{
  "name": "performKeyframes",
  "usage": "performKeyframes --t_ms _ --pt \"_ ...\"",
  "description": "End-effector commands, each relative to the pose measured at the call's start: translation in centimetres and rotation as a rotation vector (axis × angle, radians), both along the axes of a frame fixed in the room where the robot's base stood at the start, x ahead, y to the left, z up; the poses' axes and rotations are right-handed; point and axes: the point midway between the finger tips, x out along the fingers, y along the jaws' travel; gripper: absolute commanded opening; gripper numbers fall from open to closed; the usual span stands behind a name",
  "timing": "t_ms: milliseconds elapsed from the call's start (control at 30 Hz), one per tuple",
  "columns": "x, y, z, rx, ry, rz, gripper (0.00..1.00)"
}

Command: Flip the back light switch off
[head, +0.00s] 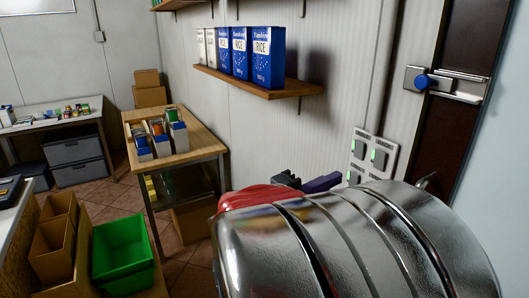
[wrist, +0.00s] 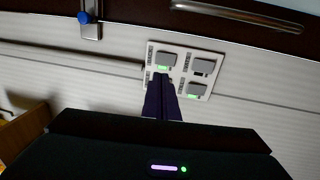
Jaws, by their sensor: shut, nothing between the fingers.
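The light switch panel (head: 368,142) is a pale plate on the wall with several grey rocker switches, and it also shows in the wrist view (wrist: 180,49). My gripper (wrist: 161,76) has purple fingers, closed together and empty. In the wrist view the fingertips overlap the panel beside a green-lit switch (wrist: 166,60) and hide part of the plate. I cannot tell whether they touch. In the head view my arm covers the panel's lower edge.
A dark door with a blue-knobbed latch (head: 422,81) is right of the panel. A wooden shelf (head: 262,88) with rice boxes is on the wall to the left. A wooden table (head: 190,138), a green crate (head: 122,255) and brown boxes (head: 55,252) stand further left.

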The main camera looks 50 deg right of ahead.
Motion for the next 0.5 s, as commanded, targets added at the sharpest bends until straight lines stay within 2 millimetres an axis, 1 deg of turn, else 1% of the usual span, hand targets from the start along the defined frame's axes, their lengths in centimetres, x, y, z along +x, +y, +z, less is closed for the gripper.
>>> performKeyframes --t_ms 267,500 --pt "-0.2 -0.3 0.0 0.001 -0.001 -0.001 0.00" --pt "-1.0 -2.0 0.2 0.002 0.000 -0.003 0.00"
